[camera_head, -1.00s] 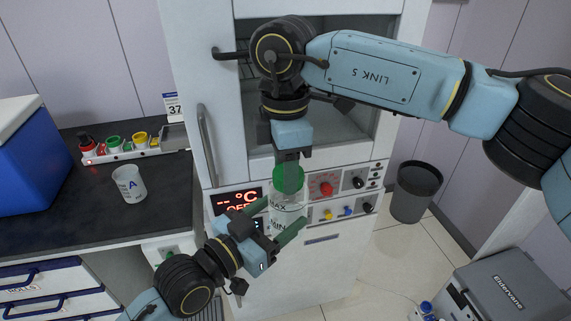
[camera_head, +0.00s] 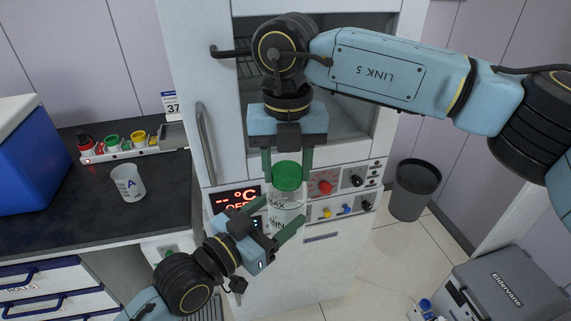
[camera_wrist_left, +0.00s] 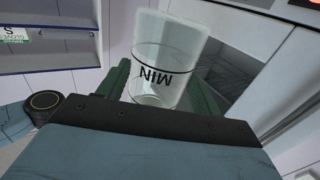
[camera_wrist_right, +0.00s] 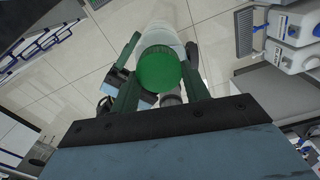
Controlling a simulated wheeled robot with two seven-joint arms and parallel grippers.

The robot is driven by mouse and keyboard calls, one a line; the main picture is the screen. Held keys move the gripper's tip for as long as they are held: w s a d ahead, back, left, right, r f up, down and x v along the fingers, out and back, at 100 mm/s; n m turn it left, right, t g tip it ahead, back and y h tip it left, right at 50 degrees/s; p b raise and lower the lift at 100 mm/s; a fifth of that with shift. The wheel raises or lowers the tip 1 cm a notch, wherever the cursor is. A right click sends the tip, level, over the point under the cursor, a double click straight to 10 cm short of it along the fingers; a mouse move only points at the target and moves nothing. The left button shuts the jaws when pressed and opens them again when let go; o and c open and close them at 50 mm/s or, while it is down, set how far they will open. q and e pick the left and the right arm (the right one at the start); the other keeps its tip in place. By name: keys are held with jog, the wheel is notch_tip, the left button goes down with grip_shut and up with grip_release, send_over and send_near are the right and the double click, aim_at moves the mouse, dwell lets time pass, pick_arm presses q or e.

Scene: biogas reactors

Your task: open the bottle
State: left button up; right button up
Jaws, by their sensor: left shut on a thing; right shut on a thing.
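The bottle (camera_head: 284,213) is clear, with black MAX and MIN marks and a green cap (camera_head: 287,177) on top. It stands upright in the air before the white cabinet. My left gripper (camera_head: 279,217) comes in from the lower left and is shut on the bottle's body, which also shows in the left wrist view (camera_wrist_left: 168,62). My right gripper (camera_head: 287,170) points down from above, its fingers shut on the two sides of the cap. The right wrist view shows the cap (camera_wrist_right: 158,68) between the fingers. I cannot tell whether cap and bottle neck are apart.
The white cabinet (camera_head: 208,160) with knobs and a red display stands close behind the bottle. A dark counter (camera_head: 75,225) at left holds a white beaker (camera_head: 128,183), a rack with coloured caps (camera_head: 120,150) and a blue box (camera_head: 32,160). A bin (camera_head: 413,190) stands at right.

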jog(key=n, duration=0.3)
jog(key=shift+w+r+n, duration=0.1)
jog(key=shift+w+n, duration=0.05)
jog(key=shift+n, duration=0.25)
jog(key=n, duration=0.5)
jog(key=shift+d, duration=0.1)
jog(key=n, duration=0.5)
jog(key=shift+w+n, duration=0.15)
jog(key=shift+n, duration=0.15)
jog(key=n, duration=1)
jog(key=shift+w+n, duration=0.15)
jog(key=shift+n, duration=0.15)
jog(key=n, duration=0.3)
jog(key=shift+n, duration=0.3)
jog(key=n, duration=0.5)
jog(key=shift+w, duration=0.1)
jog(key=n, duration=0.4)
jog(key=shift+n, duration=0.3)
jog(key=shift+a, duration=0.2)
